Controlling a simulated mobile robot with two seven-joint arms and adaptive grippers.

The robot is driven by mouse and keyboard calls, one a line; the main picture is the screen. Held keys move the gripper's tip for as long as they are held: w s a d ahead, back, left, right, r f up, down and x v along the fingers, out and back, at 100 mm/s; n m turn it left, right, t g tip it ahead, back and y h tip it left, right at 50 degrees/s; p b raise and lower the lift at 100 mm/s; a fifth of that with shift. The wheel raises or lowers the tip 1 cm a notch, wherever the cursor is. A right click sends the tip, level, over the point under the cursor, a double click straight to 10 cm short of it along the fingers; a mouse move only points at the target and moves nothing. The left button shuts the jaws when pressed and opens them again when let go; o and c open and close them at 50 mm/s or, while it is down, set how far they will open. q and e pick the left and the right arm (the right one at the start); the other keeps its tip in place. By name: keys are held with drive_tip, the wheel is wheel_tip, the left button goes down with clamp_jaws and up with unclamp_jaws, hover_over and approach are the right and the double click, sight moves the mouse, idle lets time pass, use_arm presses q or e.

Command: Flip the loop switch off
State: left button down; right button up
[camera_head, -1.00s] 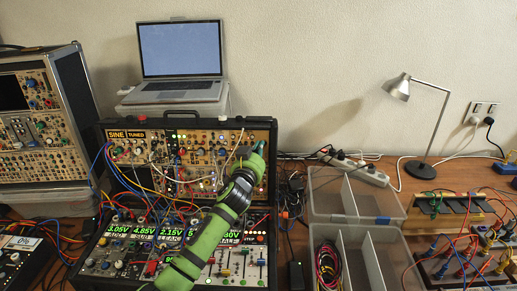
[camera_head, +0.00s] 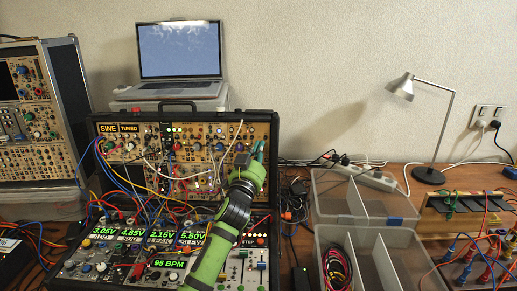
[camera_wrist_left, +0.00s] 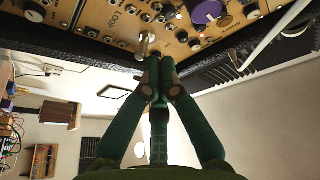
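The loop switch appears to be the silver metal toggle (camera_wrist_left: 146,44) on the tan panel at the top of the left wrist view. Its small label is hard to read, and I cannot tell its set position. My left gripper (camera_wrist_left: 160,72) has its dark green fingertips drawn together just below the toggle, with no object seen between them. I cannot tell whether they touch it. In the head view my left gripper (camera_head: 258,150) is at the right end of the upper panel of the synth case (camera_head: 188,116), and my arm hides part of that panel. My right gripper is not in view.
Patch cables hang across the panels left of my arm. A laptop (camera_head: 180,50) stands behind the case. Clear divided bins (camera_head: 362,207), a desk lamp (camera_head: 428,175) and a power strip (camera_head: 372,178) are to the right. A purple knob (camera_wrist_left: 207,12) is near the toggle.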

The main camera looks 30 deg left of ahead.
use_arm(q)
drive_tip(key=v, duration=1.2)
drive_tip(key=shift+r, duration=0.1)
